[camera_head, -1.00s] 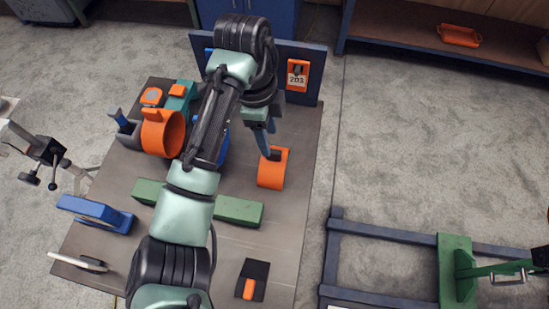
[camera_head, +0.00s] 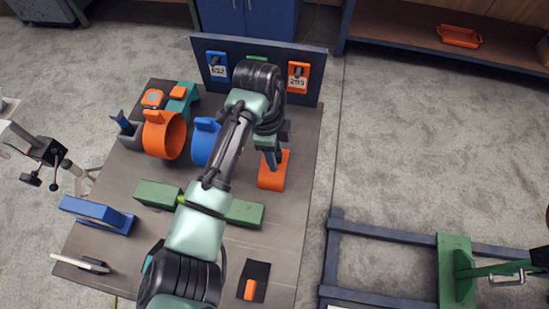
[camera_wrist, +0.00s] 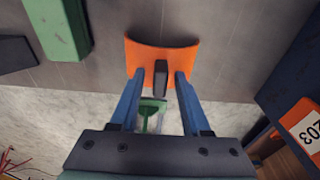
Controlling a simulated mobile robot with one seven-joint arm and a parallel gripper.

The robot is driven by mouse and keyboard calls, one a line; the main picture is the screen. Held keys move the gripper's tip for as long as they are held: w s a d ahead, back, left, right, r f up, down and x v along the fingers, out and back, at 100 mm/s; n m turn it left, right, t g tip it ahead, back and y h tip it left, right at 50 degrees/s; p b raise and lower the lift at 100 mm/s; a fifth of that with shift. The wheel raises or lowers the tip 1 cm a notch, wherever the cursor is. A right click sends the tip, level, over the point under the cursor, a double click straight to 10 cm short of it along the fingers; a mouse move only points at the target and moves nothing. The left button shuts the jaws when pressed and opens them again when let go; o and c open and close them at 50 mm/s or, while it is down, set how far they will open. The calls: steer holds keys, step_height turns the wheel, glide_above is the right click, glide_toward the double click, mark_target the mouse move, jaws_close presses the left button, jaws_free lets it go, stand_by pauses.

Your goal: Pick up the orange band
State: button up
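The orange band (camera_head: 272,175) is a curved orange piece on the right side of the bench. In the wrist view, the orange band (camera_wrist: 145,55) has a dark upright grip (camera_wrist: 161,78) on it. My gripper (camera_head: 271,160) is at the band, seen from above. In the wrist view, the blue fingers of my gripper (camera_wrist: 159,76) are apart, one on each side of the dark grip, with gaps showing between. A larger orange ring (camera_head: 163,134) stands at the bench's left. My arm hides part of the bench's middle.
A blue band (camera_head: 205,141) stands left of my forearm. Green blocks (camera_head: 157,194) lie across the bench (camera_head: 180,252). A dark back panel (camera_head: 240,86) carries an orange tag (camera_head: 298,76) and a blue tag (camera_head: 216,66). A black pad (camera_head: 254,281) lies at the front.

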jaws_close()
steer(key=shift+r, duration=0.1)
